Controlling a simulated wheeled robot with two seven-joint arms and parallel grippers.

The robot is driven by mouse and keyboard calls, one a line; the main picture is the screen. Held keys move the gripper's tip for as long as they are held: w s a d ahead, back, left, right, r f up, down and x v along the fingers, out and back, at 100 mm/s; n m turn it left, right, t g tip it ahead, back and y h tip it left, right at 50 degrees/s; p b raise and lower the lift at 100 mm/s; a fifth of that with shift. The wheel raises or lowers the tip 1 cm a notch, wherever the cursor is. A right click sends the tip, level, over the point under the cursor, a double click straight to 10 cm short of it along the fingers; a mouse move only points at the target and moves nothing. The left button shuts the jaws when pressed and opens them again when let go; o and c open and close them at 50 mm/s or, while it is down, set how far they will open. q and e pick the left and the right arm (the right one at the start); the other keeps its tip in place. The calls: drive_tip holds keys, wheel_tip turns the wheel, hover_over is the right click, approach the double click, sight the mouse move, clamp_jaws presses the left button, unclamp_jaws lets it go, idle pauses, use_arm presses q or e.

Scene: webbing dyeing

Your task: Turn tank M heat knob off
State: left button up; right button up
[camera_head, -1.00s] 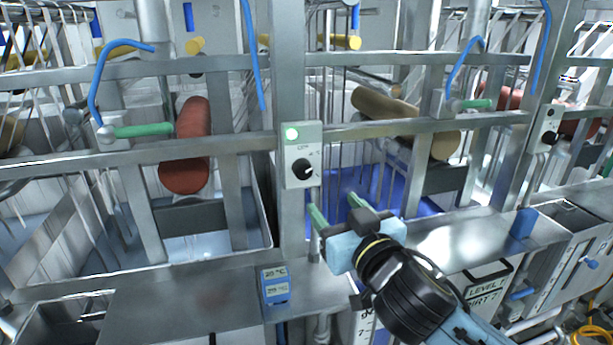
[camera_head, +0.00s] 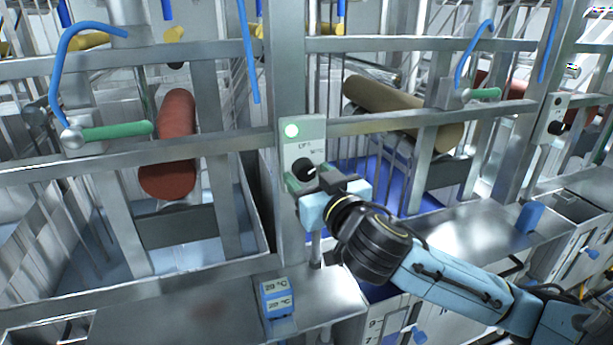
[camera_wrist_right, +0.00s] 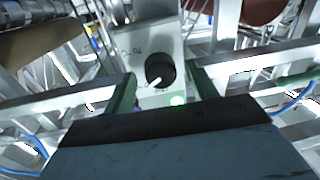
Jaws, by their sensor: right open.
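The heat knob (camera_head: 305,169) is a black dial with a white pointer on a pale grey control box, below a lit green lamp (camera_head: 291,130). My right gripper (camera_head: 308,181) is open right in front of the knob in the head view. In the right wrist view the knob (camera_wrist_right: 160,71) sits between the two green fingers (camera_wrist_right: 160,92), apart from both, with its white pointer toward the lower left of the picture. The gripper partly hides the knob and the box's lower part in the head view. My left gripper is not in view.
Metal rails and posts frame the box (camera_head: 301,150). A red roller (camera_head: 170,145) is to the left and a tan roller (camera_head: 400,110) to the right. A blue temperature display (camera_head: 277,298) stands on the ledge below.

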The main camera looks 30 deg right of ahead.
drive_tip(key=shift+s, duration=0.1)
drive_tip(key=shift+c, duration=1.1)
drive_tip(key=c, duration=0.8)
drive_tip(key=shift+o, duration=0.2)
